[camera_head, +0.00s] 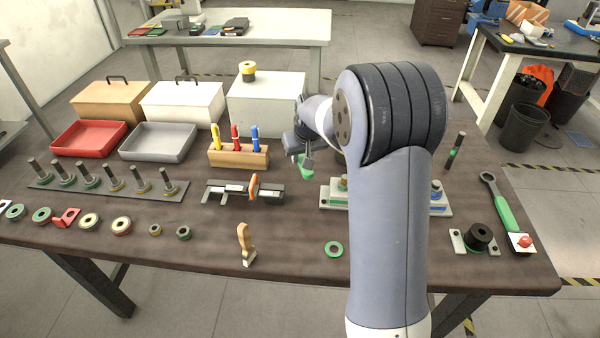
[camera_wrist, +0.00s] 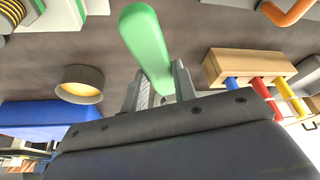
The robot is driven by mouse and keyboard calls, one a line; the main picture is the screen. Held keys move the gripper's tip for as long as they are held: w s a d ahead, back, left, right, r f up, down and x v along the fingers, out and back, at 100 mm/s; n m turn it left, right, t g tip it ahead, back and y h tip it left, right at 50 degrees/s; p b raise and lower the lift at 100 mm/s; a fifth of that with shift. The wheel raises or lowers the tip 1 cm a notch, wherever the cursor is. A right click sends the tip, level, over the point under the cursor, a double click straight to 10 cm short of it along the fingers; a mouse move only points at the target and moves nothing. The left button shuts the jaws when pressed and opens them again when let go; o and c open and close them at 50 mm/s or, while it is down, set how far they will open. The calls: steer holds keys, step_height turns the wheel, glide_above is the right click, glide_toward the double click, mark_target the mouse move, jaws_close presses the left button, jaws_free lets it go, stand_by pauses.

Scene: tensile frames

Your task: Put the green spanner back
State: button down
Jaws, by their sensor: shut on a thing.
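My gripper (camera_head: 303,150) is in the air above the middle of the table, right of the wooden tool block (camera_head: 238,156). It is shut on a green tool (camera_head: 305,172) with a smooth, rounded grip. In the wrist view this green tool (camera_wrist: 146,42) sits between the fingers (camera_wrist: 158,88) and extends away from them; its other end is hidden. A spanner (camera_head: 503,205) with a green handle and a dark ring head lies at the table's right side, apart from my gripper. The block holds yellow, red and blue tools upright.
A grey clamp-like device (camera_head: 232,190) with an orange part lies left of my gripper. A white box (camera_head: 265,105) stands behind it. A red tray (camera_head: 88,138), a grey tray (camera_head: 157,142) and a row of bolts (camera_head: 88,182) fill the left. My arm hides part of the right.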

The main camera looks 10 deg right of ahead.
mark_target(301, 179)
steer(key=shift+f, duration=3.6)
steer(key=shift+f, duration=0.2)
steer(key=c, duration=1.1)
jaws_free()
steer(key=shift+r, duration=0.4)
steer(key=v, duration=1.1)
steer(key=shift+s+r, duration=0.2)
steer(key=shift+r, duration=0.1)
steer(key=shift+f, duration=0.1)
